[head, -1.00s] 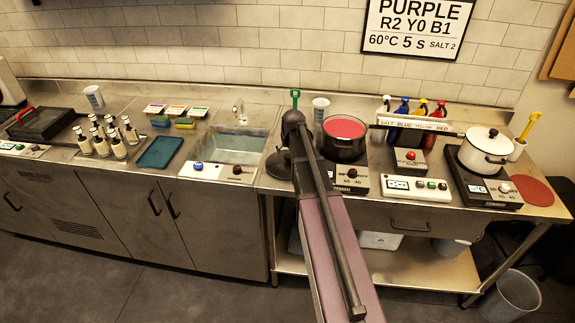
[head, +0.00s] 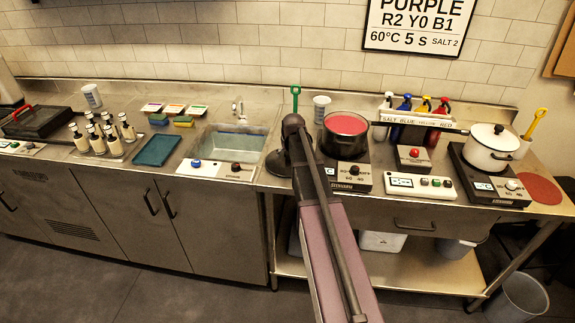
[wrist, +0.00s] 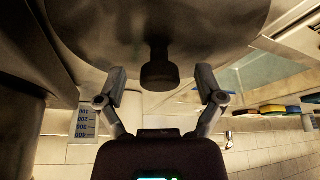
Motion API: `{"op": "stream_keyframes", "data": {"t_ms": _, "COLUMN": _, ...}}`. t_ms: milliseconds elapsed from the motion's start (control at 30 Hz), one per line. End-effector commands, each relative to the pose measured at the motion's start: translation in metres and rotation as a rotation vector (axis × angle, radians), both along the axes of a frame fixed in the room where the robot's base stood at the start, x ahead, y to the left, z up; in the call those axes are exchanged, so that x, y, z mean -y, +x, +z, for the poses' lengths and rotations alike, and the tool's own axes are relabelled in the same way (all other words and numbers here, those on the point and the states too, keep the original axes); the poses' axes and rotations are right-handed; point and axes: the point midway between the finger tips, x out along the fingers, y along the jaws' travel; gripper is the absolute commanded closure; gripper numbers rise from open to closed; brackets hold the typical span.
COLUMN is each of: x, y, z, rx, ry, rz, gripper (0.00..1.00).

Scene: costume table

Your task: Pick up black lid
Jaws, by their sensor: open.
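The black lid (wrist: 225,25) fills the top of the wrist view as a broad dark disc, with its knob (wrist: 160,68) pointing towards the camera. My gripper (wrist: 161,76) is open, with one finger on each side of the knob and a gap between each finger and the knob. In the head view the lid (head: 277,164) is a dark shape on the counter, left of the pot of red liquid (head: 346,126). My own arm hides part of it and my gripper there.
The sink (head: 232,145) lies just left of the lid. A green-handled tool (head: 295,97) and a white cup (head: 321,107) stand behind it. A hot plate (head: 350,177) under the red pot borders it on the right.

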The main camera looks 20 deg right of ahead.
Motion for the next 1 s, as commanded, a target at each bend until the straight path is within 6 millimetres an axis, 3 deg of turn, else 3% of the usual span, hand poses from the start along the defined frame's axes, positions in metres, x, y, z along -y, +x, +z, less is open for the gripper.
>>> {"op": "stream_keyframes", "data": {"t_ms": 600, "x": 0.0002, "y": 0.0004, "z": -0.0009, "rx": 0.000, "ry": 0.000, "rz": 0.000, "gripper": 0.13}}
{"op": "stream_keyframes", "data": {"t_ms": 667, "x": 0.0002, "y": 0.0004, "z": -0.0009, "rx": 0.000, "ry": 0.000, "rz": 0.000, "gripper": 0.28}}
{"op": "stream_keyframes", "data": {"t_ms": 900, "x": 0.0001, "y": 0.0004, "z": -0.0010, "rx": 0.000, "ry": 0.000, "rz": 0.000, "gripper": 0.99}}
{"op": "stream_keyframes", "data": {"t_ms": 1000, "x": 0.0001, "y": 0.0004, "z": -0.0010, "rx": 0.000, "ry": 0.000, "rz": 0.000, "gripper": 1.00}}
